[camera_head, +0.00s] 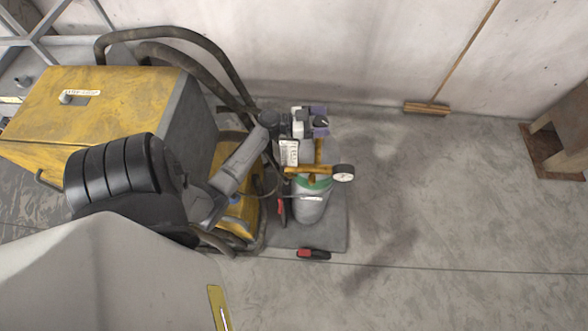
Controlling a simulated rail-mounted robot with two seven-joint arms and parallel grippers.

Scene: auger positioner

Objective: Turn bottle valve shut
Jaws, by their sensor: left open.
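The gas bottle (311,205), grey with a green shoulder, stands upright on a grey base plate. Brass-coloured valve fittings (318,155) rise from its top, with a round white-faced gauge (343,173) on the right side. The gripper body and wrist hide part of the valve top. My right gripper is not in view.
A yellow and grey machine (120,95) with thick dark hoses (190,38) stands left of the bottle. A red and black item (313,254) is at the plate's front edge. A broom (427,108) leans on the wall. The floor right of the bottle is clear.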

